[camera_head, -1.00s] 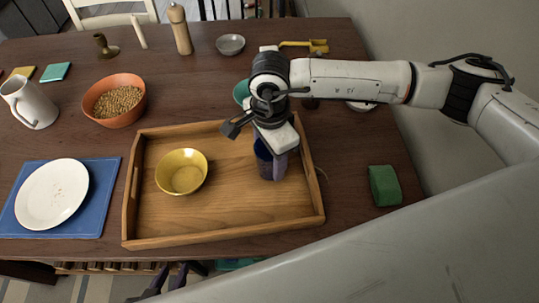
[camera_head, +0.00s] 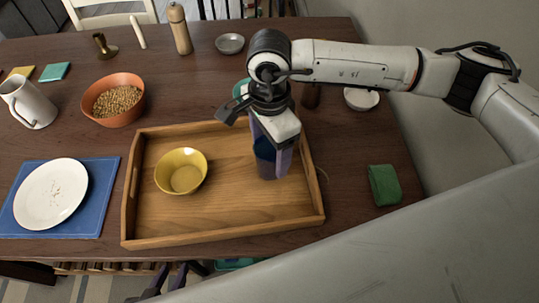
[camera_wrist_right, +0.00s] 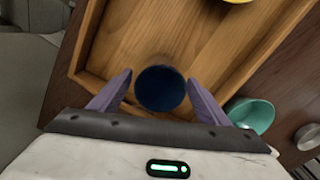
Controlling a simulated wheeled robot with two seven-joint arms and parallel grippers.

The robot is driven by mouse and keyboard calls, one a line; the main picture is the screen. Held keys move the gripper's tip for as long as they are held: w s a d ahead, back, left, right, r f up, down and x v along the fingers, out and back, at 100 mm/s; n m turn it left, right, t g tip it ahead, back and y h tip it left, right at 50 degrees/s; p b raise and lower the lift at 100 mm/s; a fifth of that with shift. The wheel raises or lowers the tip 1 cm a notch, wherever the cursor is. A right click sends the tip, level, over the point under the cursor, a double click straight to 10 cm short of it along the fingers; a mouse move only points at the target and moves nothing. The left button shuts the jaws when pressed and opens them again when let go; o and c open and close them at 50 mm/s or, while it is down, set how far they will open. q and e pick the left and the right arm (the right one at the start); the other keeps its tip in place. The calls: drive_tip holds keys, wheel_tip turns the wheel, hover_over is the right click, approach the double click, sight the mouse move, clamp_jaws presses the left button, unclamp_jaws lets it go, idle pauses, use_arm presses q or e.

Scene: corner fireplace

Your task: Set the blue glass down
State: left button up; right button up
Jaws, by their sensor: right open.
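The blue glass (camera_head: 264,160) stands upright on the right part of the wooden tray (camera_head: 225,228). In the right wrist view the glass (camera_wrist_right: 160,89) is a dark blue round shape seen from above. My right gripper (camera_head: 270,150) is open, with its two purple fingers on either side of the glass. The right wrist view shows gaps between the fingers (camera_wrist_right: 160,88) and the glass. Part of the glass is hidden by the gripper in the head view. My left gripper (camera_head: 170,278) shows only partly at the bottom edge, below the table edge.
A yellow bowl (camera_head: 181,172) sits left of the glass in the tray. A teal bowl (camera_wrist_right: 250,115) is just beyond the tray's rim. A green cloth-like block (camera_head: 384,185) lies right of the tray. A white plate (camera_head: 50,193) lies on a blue mat at left.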

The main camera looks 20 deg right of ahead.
wheel_tip(320, 180, up, 9)
drive_tip(key=shift+b, duration=0.45)
